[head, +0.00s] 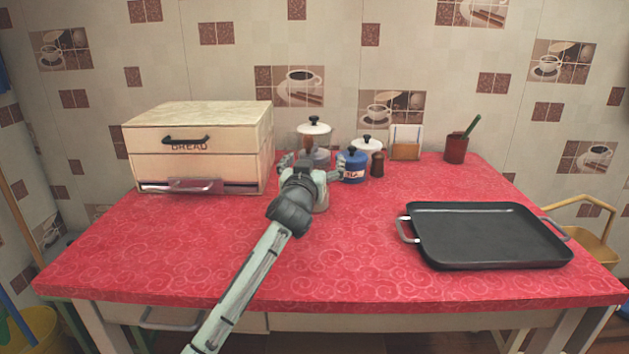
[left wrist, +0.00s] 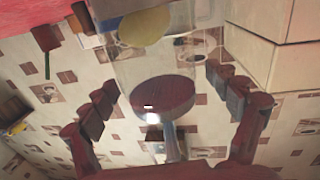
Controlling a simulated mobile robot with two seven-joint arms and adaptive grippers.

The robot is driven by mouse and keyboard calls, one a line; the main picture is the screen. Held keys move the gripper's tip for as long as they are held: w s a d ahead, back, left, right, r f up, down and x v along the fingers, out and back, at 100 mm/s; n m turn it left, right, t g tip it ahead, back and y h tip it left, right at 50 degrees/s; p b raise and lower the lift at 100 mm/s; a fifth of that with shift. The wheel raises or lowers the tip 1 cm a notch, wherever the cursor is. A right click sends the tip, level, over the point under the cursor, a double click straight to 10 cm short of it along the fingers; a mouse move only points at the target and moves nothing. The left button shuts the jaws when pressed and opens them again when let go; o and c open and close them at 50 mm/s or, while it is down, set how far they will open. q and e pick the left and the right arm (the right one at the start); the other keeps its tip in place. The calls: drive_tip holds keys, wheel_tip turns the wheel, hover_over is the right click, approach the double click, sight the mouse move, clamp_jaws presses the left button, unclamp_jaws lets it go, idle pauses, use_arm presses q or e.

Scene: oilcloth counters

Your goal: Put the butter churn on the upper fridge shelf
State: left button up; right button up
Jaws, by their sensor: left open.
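The butter churn is a clear glass jar with a dark red-brown lid (left wrist: 165,98) and something yellow (left wrist: 145,27) inside, seen in the left wrist view. In the head view, my left gripper (head: 312,162) hides most of it; a bit of its glass (head: 322,198) shows beside the hand, standing on the red counter. My left gripper is open, with one finger on each side of the churn in the left wrist view (left wrist: 162,88). I cannot tell whether either finger touches it. My right gripper and the fridge shelf are not in view.
A wooden bread box (head: 200,150) stands left of the hand. Behind are a white-lidded canister (head: 315,129), a blue canister (head: 354,167) and a brown mill (head: 377,164). A black tray (head: 487,234) lies at the right. The counter's front middle (head: 350,255) is clear.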

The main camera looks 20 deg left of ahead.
use_arm(q)
drive_tip(key=c, duration=1.8)
drive_tip(key=shift+r, duration=0.15)
drive_tip(key=shift+c, duration=0.8)
